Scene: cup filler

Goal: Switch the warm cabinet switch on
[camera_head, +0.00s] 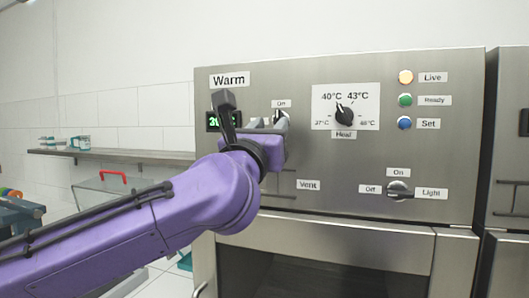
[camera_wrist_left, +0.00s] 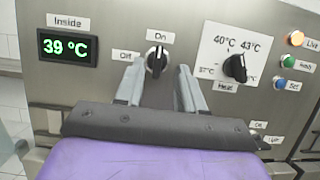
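The warm cabinet (camera_head: 350,225) is a steel unit with a "Warm" label. Its switch is a dark knob (camera_wrist_left: 157,60) below an "On" label and right of an "Off" label in the left wrist view. The knob's handle looks near upright, towards "On". In the head view the knob (camera_head: 279,114) is partly hidden by my gripper. My left gripper (camera_wrist_left: 160,68) is open, one finger on each side of the knob in the picture, apart from it; it also shows in the head view (camera_head: 272,122). I cannot tell how far the tips are from the panel. My right gripper is not in view.
Right of the switch is the "Heat" dial (camera_head: 344,116), then the yellow (camera_head: 405,77), green and blue buttons. A display (camera_wrist_left: 68,47) reads 39 °C. The "Light" switch (camera_head: 398,190) is lower right, its handle towards "Off". A shelf (camera_head: 120,154) is on the left wall.

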